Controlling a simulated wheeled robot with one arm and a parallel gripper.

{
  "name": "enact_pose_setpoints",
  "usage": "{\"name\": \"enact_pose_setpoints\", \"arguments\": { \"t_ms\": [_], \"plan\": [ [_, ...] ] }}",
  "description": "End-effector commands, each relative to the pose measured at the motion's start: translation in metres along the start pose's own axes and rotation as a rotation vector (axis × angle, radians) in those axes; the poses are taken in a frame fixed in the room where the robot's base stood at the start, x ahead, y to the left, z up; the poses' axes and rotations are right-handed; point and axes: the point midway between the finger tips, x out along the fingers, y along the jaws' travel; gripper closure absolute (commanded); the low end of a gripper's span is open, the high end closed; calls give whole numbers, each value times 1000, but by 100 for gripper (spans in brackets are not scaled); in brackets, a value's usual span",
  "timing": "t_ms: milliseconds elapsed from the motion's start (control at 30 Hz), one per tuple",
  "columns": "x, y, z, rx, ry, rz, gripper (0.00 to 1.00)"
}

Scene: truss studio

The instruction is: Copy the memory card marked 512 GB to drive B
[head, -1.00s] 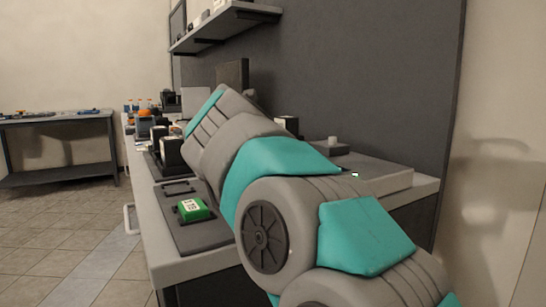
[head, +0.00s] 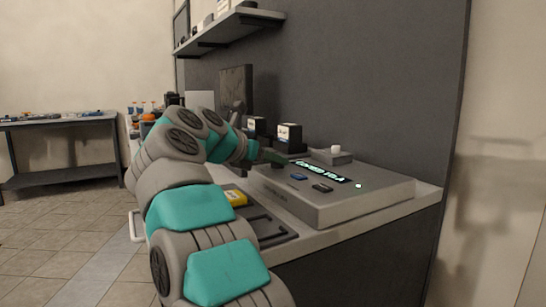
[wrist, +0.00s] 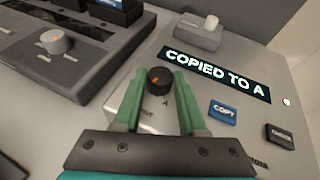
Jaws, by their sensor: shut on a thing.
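My gripper (wrist: 160,73) is shut on a black dial (wrist: 158,82) with an orange mark, one green finger on each side. A letter A is printed just below the dial; the other print there is unclear. The dial sits on the grey copier (head: 300,208), beside the display (wrist: 217,76), which reads "COPIED TO A". A blue COPY button (wrist: 223,113) and a dark button (wrist: 279,136) lie to the right. In the head view, my gripper (head: 272,158) is over the copier's left end. No 512 GB marking is readable.
Black boxes with white labels (head: 289,136) stand behind the copier. A unit with a pale knob (head: 335,152) is at its back. A shelf (head: 215,38) hangs above.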

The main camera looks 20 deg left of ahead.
Motion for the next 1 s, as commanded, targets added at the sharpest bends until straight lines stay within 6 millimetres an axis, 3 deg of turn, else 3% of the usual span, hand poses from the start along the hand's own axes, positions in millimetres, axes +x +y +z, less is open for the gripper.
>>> {"name": "enact_pose_setpoints", "arguments": {
  "t_ms": [833,867,1000],
  "plan": [
    [0,1,0,17,3,-42,100],
    [0,1,0,17,3,-42,57],
    [0,1,0,17,3,-41,41]
  ]
}}
